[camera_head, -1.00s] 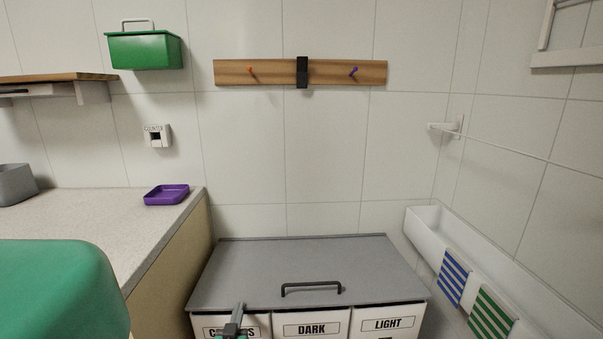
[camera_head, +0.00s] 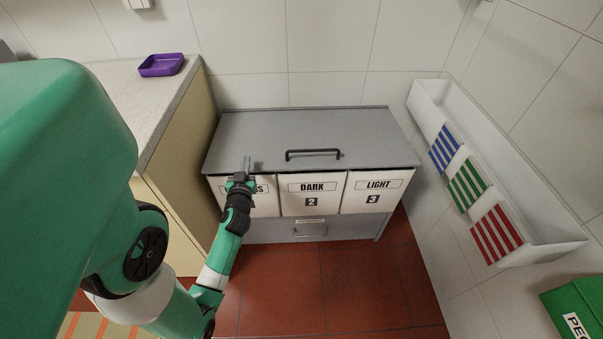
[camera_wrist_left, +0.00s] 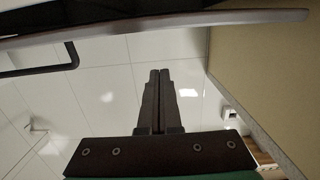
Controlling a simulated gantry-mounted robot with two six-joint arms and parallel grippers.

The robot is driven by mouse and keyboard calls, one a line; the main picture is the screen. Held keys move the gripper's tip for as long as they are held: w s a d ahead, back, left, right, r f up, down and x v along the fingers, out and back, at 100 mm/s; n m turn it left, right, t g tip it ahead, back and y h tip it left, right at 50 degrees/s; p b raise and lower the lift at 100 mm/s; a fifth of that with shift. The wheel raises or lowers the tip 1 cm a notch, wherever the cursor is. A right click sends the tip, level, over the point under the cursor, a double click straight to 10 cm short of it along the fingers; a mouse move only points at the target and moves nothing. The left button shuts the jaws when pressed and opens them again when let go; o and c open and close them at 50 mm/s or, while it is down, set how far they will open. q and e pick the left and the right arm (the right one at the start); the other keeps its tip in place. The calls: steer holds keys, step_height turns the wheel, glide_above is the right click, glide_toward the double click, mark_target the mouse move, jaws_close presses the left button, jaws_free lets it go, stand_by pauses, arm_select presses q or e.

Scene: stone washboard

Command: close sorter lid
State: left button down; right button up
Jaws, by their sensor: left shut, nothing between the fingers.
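The sorter's grey lid (camera_head: 245,130) lies over the top of the sorter, with a black bar handle (camera_head: 313,154) near its front edge. The lid looks flat from the head; I cannot tell if a gap is left under it. White bins show below its front edge, among them DARK (camera_head: 312,195) and LIGHT (camera_head: 375,190). My left gripper (camera_head: 249,164) is shut and empty at the lid's front left, left of the handle. In the left wrist view the shut fingers (camera_wrist_left: 160,75) are near the lid's edge (camera_wrist_left: 240,17); contact is unclear. My right gripper is out of view.
A counter (camera_head: 110,90) with a purple tray (camera_head: 162,65) stands at left. A white trough (camera_head: 430,100) with striped cloths runs along the right wall. A green box (camera_head: 575,305) is at lower right. Red floor before the sorter is clear.

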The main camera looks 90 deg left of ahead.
arm_select(q)
steer(key=d+f+b, duration=0.2)
steer(key=d+f, duration=0.4)
steer(key=d, duration=0.2)
steer(key=shift+s+d, duration=0.1)
